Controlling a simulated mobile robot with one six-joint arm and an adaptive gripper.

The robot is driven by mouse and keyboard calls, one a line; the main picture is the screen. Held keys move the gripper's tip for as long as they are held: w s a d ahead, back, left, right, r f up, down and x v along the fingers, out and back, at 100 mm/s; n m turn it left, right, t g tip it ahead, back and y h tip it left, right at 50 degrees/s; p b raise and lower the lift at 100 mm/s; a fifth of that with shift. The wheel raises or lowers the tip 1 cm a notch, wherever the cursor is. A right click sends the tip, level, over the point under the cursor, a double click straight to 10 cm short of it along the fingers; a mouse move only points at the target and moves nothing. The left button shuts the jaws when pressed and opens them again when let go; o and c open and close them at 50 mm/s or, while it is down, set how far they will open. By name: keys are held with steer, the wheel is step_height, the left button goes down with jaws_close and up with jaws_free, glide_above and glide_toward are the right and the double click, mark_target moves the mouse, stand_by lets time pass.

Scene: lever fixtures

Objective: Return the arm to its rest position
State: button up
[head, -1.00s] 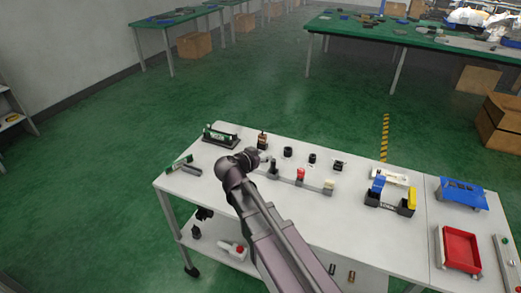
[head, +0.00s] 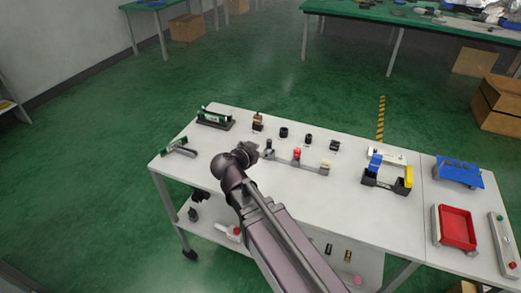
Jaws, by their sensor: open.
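My arm reaches from the bottom of the head view up over the white table (head: 330,205). My gripper (head: 246,151) is at its far end, above the left half of the table. It is small and dark here, and its fingers are hard to make out. It looks empty. The gripper appears apart from this fixture, though the wrist hides part of the table.
Black knobs (head: 283,132) and a brown-topped lever (head: 258,121) stand behind the bar. A green-and-black fixture (head: 215,118) is at back left. A blue-and-yellow fixture (head: 388,175), red tray (head: 457,228) and blue fixture (head: 458,171) are right. Bare tabletop lies front centre.

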stand_by(0.6)
steer(key=s+d+f+n+g+y+p, duration=0.1)
steer(key=s+d+f+g, duration=0.1)
steer(key=d, duration=0.3)
steer(key=s+d+f+n+g+y+p, duration=0.1)
steer(key=s+d+g, duration=0.1)
steer(key=d+g, duration=0.2)
steer(key=s+d+f+n+g+p, duration=0.1)
steer(key=s+d+f+g+p, duration=0.1)
steer(key=d, duration=0.5)
steer(key=shift+d+f+g+y, duration=0.35)
steer(key=shift+d+g+y, duration=0.05)
steer(key=s+d+n+g+y, duration=0.1)
steer(key=s, duration=0.1)
steer(key=s+d+n+g+y+p, duration=0.1)
steer(key=d+y, duration=0.1)
steer(key=shift+s+p, duration=0.3)
steer(key=shift+s, duration=0.05)
steer(key=shift+s+d+n+g+y, duration=0.25)
steer(key=shift+s+n+g+y, duration=0.05)
steer(key=shift+s+n+y, duration=0.3)
